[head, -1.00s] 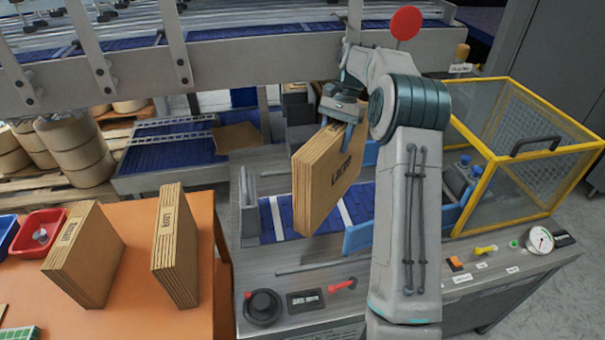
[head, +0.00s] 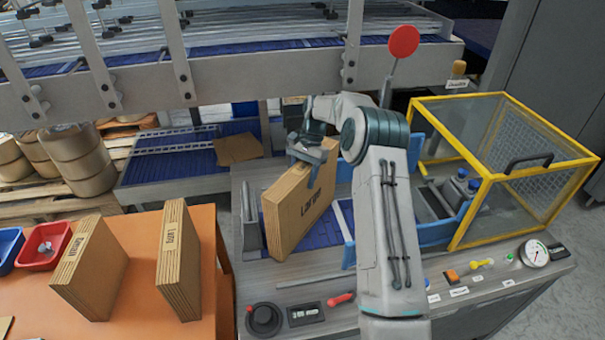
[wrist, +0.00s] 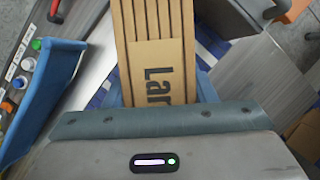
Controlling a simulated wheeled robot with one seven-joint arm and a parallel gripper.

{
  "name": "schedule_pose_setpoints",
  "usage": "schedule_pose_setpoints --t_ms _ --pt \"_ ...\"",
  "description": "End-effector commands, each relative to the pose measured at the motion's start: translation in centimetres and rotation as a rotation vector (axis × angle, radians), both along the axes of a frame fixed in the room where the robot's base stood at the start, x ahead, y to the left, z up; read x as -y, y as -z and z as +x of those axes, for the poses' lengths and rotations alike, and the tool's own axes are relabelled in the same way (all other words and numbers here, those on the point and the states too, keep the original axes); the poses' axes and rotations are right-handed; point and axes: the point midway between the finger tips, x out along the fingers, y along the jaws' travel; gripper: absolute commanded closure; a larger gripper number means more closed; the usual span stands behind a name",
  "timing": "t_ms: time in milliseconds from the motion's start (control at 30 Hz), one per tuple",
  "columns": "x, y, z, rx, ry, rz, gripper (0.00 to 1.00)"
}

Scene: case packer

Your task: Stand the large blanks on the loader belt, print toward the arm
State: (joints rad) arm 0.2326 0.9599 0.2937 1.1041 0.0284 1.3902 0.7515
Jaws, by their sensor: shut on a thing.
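My gripper (head: 314,165) is shut on the top of a large blank bundle (head: 290,222) with "Large" printed on the side that faces me. The bundle is upright over the blue loader belt (head: 326,234), between the grey side plate and the blue guide. I cannot tell whether its lower edge touches the belt. The bundle (wrist: 157,50) also shows in the wrist view, with part of its print. Another "Large" bundle (head: 178,262) stands on the orange table (head: 140,314). A bundle with a different, hard-to-read label (head: 88,268) stands left of it.
The blue guide (head: 349,240) stands right of the held bundle, and the grey plate (head: 249,210) left of it. A yellow-framed mesh guard (head: 484,172) is at right. Knobs and a red lever (head: 341,299) line the front panel. A conveyor frame (head: 220,84) crosses behind.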

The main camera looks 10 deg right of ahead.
Motion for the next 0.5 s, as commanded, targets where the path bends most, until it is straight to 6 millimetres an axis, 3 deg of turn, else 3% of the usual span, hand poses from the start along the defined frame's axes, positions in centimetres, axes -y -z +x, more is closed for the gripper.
schedule_pose_setpoints --t_ms 333,367,400,433,500 --pt "-0.04 0.22 0.05 0.002 0.0 0.001 1.0" --pt "-0.01 0.33 0.0 0.0 -0.001 0.0 0.44" --pt "-0.01 0.3 0.0 0.0 -0.001 0.0 0.33" --pt "-0.02 0.3 0.0 0.0 -0.001 0.0 0.27" --pt "-0.01 0.29 0.0 0.0 -0.001 0.0 0.27"
